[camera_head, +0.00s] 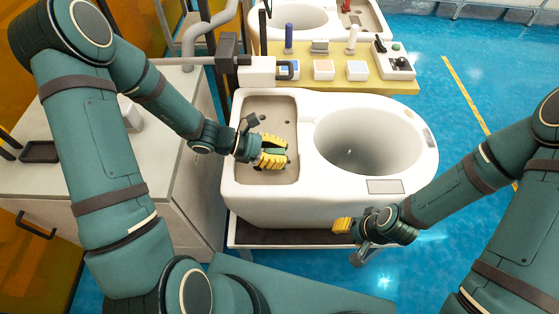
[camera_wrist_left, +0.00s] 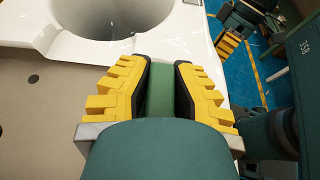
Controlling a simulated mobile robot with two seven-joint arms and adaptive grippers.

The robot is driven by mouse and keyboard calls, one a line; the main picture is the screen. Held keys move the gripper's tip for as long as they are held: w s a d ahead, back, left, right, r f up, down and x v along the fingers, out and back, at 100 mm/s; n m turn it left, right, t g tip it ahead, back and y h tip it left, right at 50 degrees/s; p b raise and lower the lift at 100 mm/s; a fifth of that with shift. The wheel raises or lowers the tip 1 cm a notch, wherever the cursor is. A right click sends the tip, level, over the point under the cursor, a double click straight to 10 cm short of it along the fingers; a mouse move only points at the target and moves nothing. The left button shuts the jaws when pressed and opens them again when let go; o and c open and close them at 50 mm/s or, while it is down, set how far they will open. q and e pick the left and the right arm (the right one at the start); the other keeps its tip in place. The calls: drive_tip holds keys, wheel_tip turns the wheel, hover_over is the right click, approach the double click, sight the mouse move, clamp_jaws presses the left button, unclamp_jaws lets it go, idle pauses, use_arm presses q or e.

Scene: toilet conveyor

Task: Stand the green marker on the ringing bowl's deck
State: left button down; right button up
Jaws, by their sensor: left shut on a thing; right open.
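The near white bowl (camera_head: 340,207) has a large oval basin and, on its left, a beige recessed deck (camera_head: 262,108). The wrist view also shows this deck (camera_wrist_left: 40,120) and the basin. My left gripper (camera_head: 273,152) is over the deck, its yellow fingers shut on the green marker (camera_wrist_left: 160,88). The fingers hide much of the marker, and I cannot tell whether its lower end touches the deck. My right gripper (camera_head: 343,225) is open and empty, low by the bowl's front edge. No frame shows which bowl rings.
A yellow shelf (camera_head: 405,84) behind the bowl carries a blue marker-like post (camera_head: 289,40), a white post (camera_head: 352,40), coloured square pads and a button box (camera_head: 396,64). A second white bowl (camera_head: 322,27) stands further back. A pale cabinet (camera_head: 165,160) is at left.

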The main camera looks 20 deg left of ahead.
use_arm(q)
wheel_tip(320, 180, down, 3)
drive_tip(key=shift+w+r+b, duration=0.1)
drive_tip(key=shift+b, duration=0.7)
drive_tip(key=shift+r, duration=0.1)
use_arm(e)
drive_tip(key=shift+x, duration=1.1)
drive_tip(key=shift+d, duration=0.2)
use_arm(q)
drive_tip(key=c, duration=1)
unclamp_jaws()
use_arm(e)
drive_tip(key=shift+f, duration=0.2)
use_arm(q)
drive_tip(key=shift+r, duration=0.1)
drive_tip(key=p+v, duration=0.2)
drive_tip(key=v, duration=1)
drive_tip(key=shift+a, duration=0.1)
use_arm(e)
wheel_tip(320, 180, up, 2)
drive_tip(key=shift+r, duration=0.25)
